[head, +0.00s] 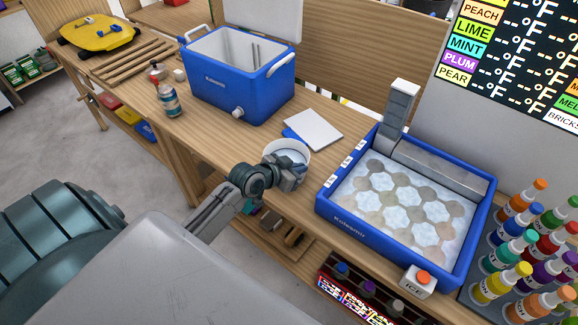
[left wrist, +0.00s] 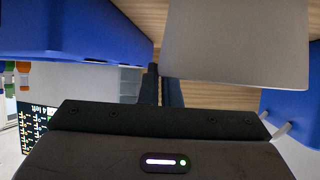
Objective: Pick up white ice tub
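The white ice tub (head: 290,150) is a small round white bucket near the front edge of the wooden table, left of the blue ice maker. My left gripper (head: 291,178) is at its near side and covers much of it. In the left wrist view, the two dark fingers (left wrist: 161,86) are close together. A large pale surface, which looks like the tub, partly covers one finger. The fingers look shut on the tub's rim or wall, though the contact is hidden. I cannot tell whether the tub rests on the table. My right gripper is not in view.
The blue ice maker (head: 340,221) stands to the right, with several syrup bottles (head: 516,215) beyond it. A blue cooler (head: 225,93) with an open lid stands at the back. A white board (head: 314,130) lies just behind the tub. A small bottle (head: 169,99) stands left.

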